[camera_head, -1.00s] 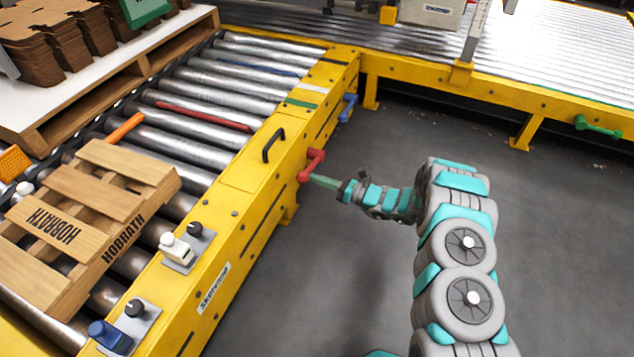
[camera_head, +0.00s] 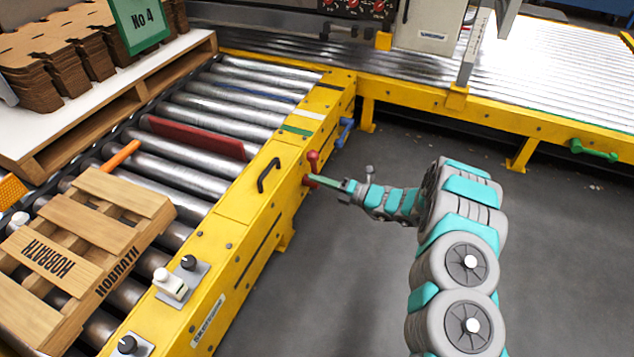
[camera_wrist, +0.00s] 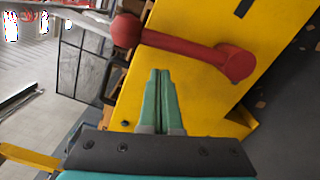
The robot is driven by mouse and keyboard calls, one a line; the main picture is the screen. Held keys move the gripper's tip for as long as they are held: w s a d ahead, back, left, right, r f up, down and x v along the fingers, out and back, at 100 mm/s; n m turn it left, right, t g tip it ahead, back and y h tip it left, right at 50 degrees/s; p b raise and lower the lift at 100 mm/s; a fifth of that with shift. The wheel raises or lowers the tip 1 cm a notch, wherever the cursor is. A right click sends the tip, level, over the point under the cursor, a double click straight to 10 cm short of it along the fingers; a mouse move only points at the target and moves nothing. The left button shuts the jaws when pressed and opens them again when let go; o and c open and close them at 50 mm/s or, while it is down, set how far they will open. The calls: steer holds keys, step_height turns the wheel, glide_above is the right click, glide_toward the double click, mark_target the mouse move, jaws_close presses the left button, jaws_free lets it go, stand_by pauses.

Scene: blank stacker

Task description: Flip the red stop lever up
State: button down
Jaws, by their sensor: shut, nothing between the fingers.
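The red stop lever (camera_head: 313,163) is on the outer side of the yellow conveyor frame. Its ball end stands above its pivot, so it points up. In the wrist view the lever (camera_wrist: 185,45) crosses the top, ball at left and pivot at right. A red stop plate (camera_head: 198,138) stands up between the rollers.
A blue lever (camera_head: 345,132) is further along the same frame, and a green lever (camera_head: 594,150) is on the far frame. A black handle (camera_head: 268,176) is on the frame's top. A wooden pallet (camera_head: 85,235) lies on the rollers.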

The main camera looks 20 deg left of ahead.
steer(key=shift+w+d+r+m, duration=0.1)
steer(key=shift+w+r+m, duration=0.2)
steer(key=shift+w, duration=0.15)
steer(key=shift+w+r+m, duration=0.2)
steer(key=shift+w+m, duration=0.1)
steer(key=shift+w, duration=0.15)
